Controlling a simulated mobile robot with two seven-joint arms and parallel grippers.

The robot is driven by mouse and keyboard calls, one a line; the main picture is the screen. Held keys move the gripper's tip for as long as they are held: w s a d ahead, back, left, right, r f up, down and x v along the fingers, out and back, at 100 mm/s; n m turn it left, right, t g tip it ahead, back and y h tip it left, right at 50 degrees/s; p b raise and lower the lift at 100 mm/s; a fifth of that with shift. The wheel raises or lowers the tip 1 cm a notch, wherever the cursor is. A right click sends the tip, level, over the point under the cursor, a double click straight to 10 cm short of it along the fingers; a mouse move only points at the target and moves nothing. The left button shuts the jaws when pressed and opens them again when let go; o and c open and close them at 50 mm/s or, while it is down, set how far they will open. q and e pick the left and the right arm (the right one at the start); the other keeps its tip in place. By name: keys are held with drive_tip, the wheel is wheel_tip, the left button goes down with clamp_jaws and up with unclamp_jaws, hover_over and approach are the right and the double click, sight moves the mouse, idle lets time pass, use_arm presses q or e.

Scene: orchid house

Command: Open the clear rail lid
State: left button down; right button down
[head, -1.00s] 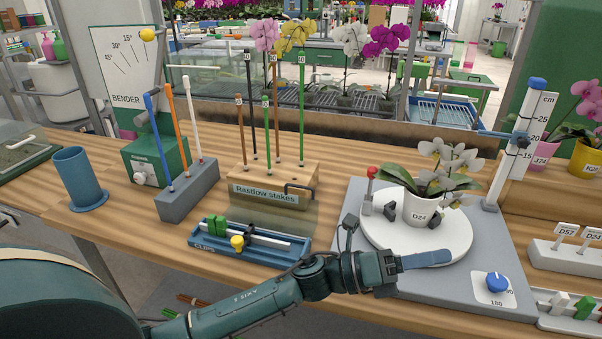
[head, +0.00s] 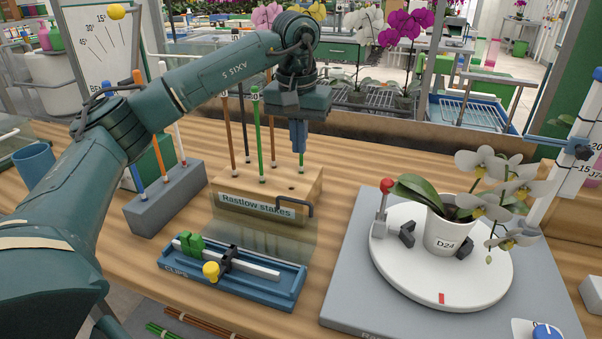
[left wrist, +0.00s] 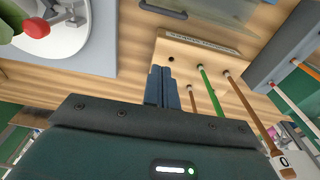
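The clear rail lid (head: 275,236) is a see-through pane slanting up from the back of the blue clip tray (head: 238,290), in front of the stake block. A dark bar handle (head: 310,206) shows near the pane's upper right corner. In the left wrist view, the handle (left wrist: 163,11) and part of the pane (left wrist: 232,8) are at the top edge. My left gripper (head: 298,150) points down above the stake block's back right, apart from the handle. Its blue fingers (left wrist: 162,88) are together with nothing seen between them. My right gripper is out of view.
The wooden stake block (head: 285,185) holds several upright stakes close to my left gripper. A grey holder (head: 165,203) with coloured rods stands left. A white turntable (head: 400,270) with a potted orchid (head: 445,235) is at right. Bare bench lies between tray and turntable.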

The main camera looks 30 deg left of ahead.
use_arm(q)
drive_tip(key=s+f, duration=0.3)
drive_tip(key=f, duration=0.5)
drive_tip(key=shift+d+f+p, duration=0.3)
drive_tip(key=shift+d+p, duration=0.05)
drive_tip(key=shift+d, duration=0.05)
drive_tip(key=shift+s, duration=0.1)
